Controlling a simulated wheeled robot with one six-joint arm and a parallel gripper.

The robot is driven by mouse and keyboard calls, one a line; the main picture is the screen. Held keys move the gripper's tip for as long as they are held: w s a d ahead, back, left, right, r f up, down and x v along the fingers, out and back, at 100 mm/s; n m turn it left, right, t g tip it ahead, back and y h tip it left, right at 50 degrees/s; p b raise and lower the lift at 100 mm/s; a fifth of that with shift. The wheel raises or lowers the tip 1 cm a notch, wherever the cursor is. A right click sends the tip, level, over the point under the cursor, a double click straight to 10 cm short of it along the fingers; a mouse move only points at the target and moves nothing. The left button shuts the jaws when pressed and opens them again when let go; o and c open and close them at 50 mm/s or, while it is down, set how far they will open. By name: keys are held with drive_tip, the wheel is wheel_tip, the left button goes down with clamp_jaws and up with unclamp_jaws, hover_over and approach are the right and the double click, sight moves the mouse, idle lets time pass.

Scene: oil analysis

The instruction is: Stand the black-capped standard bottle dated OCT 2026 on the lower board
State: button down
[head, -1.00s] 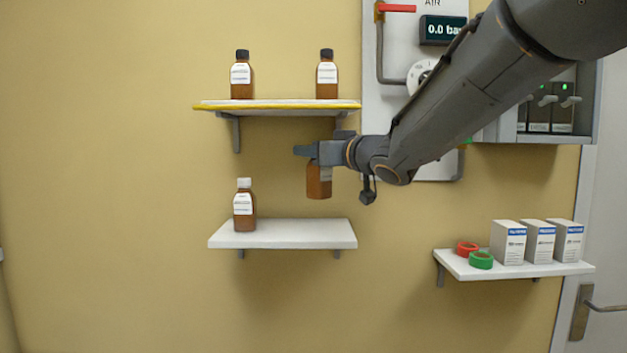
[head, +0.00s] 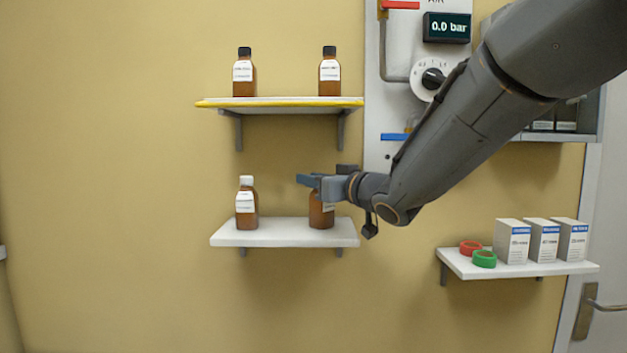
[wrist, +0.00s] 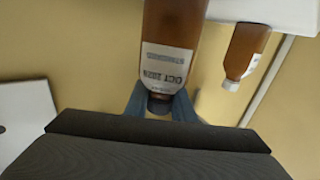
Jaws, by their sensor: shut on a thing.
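My gripper (head: 308,181) is shut around the neck of a brown bottle (head: 320,216) with a white label. In the wrist view the held bottle (wrist: 172,32) shows a dark cap and a label with OCT and a year, inverted in the picture; the year looks like 2026. In the head view the gripper hides its cap. The bottle is upright over the right part of the lower board (head: 275,236). Its base appears at the board's surface; I cannot tell for sure whether it touches. The board also shows in the wrist view (wrist: 265,10).
A white-capped brown bottle (head: 246,206) stands at the lower board's left end. Two black-capped bottles, left (head: 244,76) and right (head: 329,74), stand on the yellow-edged upper board (head: 280,104). A right shelf (head: 520,268) holds boxes and red and green rings.

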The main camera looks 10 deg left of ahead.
drive_tip(key=c, duration=1.5)
unclamp_jaws()
drive_tip(key=b+v, duration=0.4)
drive_tip(key=v, duration=0.8)
drive_tip(key=shift+r+b, duration=0.1)
drive_tip(key=shift+b, duration=0.25)
